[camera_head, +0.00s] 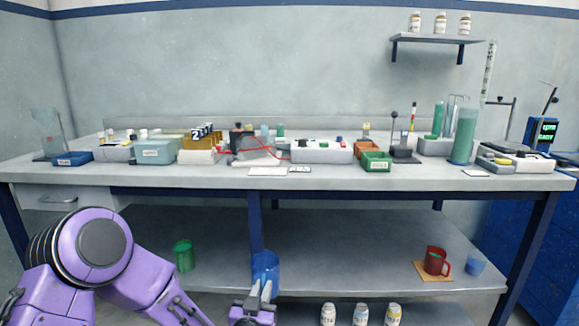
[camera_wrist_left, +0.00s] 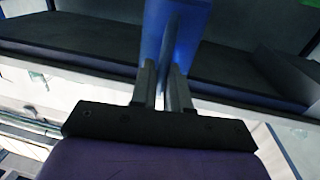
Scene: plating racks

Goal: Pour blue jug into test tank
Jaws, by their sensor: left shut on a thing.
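The blue jug (camera_head: 265,266) is in front of the lower shelf, low in the middle of the head view. My left gripper (camera_head: 261,290) is shut on it from below in the picture. In the left wrist view the blue jug (camera_wrist_left: 160,30) rises between the fingers of my left gripper (camera_wrist_left: 166,82), which close on a thin blue part. Its contents cannot be seen. Several box-like tanks stand on the bench top, among them a pale teal one (camera_head: 155,152) and a clear one (camera_head: 257,148) near red wires. I cannot tell which is the test tank. My right gripper is not in view.
The bench top (camera_head: 330,180) is crowded along its back, with a narrow bare front strip. A green cup (camera_head: 183,256), a red mug (camera_head: 434,262) and a small blue cup (camera_head: 475,266) stand on the lower shelf (camera_head: 350,250). Several labelled bottles (camera_head: 360,315) stand below.

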